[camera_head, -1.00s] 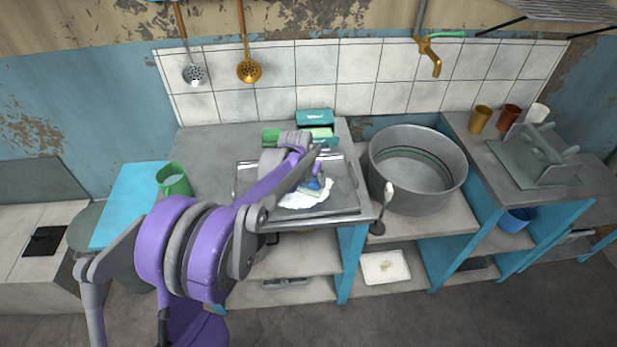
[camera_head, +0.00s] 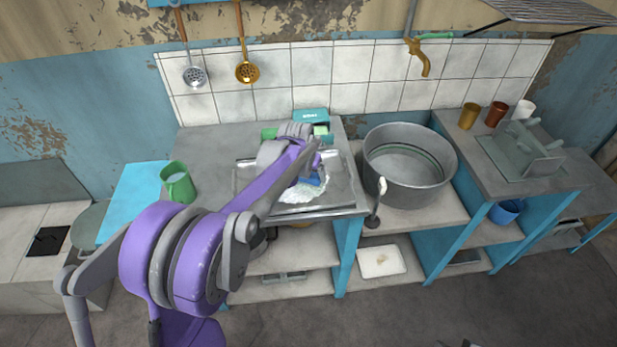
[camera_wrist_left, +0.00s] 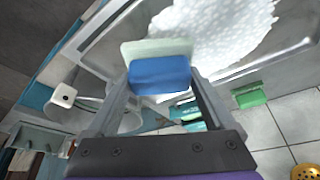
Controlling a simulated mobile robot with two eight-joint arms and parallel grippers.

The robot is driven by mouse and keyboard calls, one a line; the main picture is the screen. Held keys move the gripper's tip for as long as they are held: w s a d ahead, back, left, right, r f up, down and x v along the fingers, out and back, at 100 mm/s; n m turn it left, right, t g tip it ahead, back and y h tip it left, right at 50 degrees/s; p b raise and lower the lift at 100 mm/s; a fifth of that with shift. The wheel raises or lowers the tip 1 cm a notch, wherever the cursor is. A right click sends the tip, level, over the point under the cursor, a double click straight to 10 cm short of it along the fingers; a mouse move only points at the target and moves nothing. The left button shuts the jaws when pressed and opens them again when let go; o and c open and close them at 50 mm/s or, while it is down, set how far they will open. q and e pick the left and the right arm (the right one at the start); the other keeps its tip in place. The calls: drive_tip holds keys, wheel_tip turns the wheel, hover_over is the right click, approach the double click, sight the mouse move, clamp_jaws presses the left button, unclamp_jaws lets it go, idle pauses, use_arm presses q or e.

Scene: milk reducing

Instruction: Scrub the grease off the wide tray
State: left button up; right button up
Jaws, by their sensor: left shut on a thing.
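The wide tray (camera_head: 340,187) is a shallow grey metal pan on the counter left of the big pot. A white foamy patch (camera_head: 290,195) lies on its floor; it also shows in the left wrist view (camera_wrist_left: 215,30). My left gripper (camera_head: 307,177) reaches over the tray from the left. It is shut on a blue sponge (camera_wrist_left: 160,76) with a pale green layer, seen between the fingers in the left wrist view. The sponge is beside or on the foam; contact is hard to tell. My arm hides part of the tray's left side.
A large round metal pot (camera_head: 437,178) stands right of the tray, with a white-tipped brush (camera_head: 381,188) between them. A teal box (camera_head: 311,115) stands behind the tray. A green mug (camera_head: 180,186) is at the left. A rack (camera_head: 520,155) and cups stand at the right.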

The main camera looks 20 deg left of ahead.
use_arm(q)
drive_tip(key=shift+r+p, duration=0.7)
drive_tip(key=shift+r, duration=0.9)
use_arm(e)
wheel_tip(320, 180, up, 2)
drive_tip(key=shift+w+a+r, duration=0.1)
drive_tip(key=shift+a, duration=0.05)
